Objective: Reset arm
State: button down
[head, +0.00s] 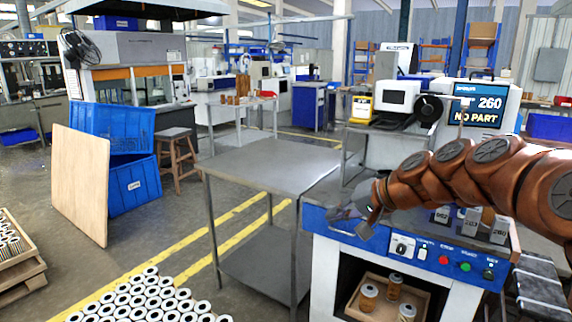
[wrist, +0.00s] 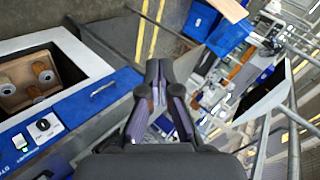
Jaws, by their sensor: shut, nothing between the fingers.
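My arm (head: 470,170) is copper coloured and reaches in from the right side of the head view. My gripper (head: 350,215) hangs at its end, over the left end of the blue-fronted workstation (head: 343,229) and close to the grey metal table. In the wrist view my gripper (wrist: 155,75) has its fingertips together, with nothing between them.
A bare grey metal table (head: 270,165) stands left of the workstation. Filter cartridges (head: 150,300) stand in rows at the bottom. An open box (head: 385,305) with cartridges sits inside the workstation. Blue crates (head: 130,185) and a wooden board (head: 80,185) stand at left.

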jog(key=s+a+f+n+g+h, duration=0.1)
jog(key=s+f+n+g+h, duration=0.15)
jog(key=s+f, duration=0.45)
jog(key=s+a+f+n+g+h, duration=0.1)
jog(key=s+f+g, duration=0.25)
jog(key=s, duration=0.75)
jog(key=s+d+f+g+h, duration=0.1)
jog(key=s+d+f+h, duration=0.15)
jog(key=s, duration=0.45)
jog(key=s+d+f+g+h, duration=0.1)
jog(key=s+d+f+g, duration=0.2)
jog(key=s, duration=0.5)
jog(key=s+d+f+h, duration=0.1)
jog(key=s+d+f, duration=0.25)
jog(key=s, duration=0.35)
notch_tip(320, 180, up, 18)
jog(key=t+p, duration=0.1)
jog(key=p, duration=1.5)
jog(key=shift+w+r+p, duration=0.15)
jog(key=shift+w+p, duration=0.2)
jog(key=shift+w, duration=0.1)
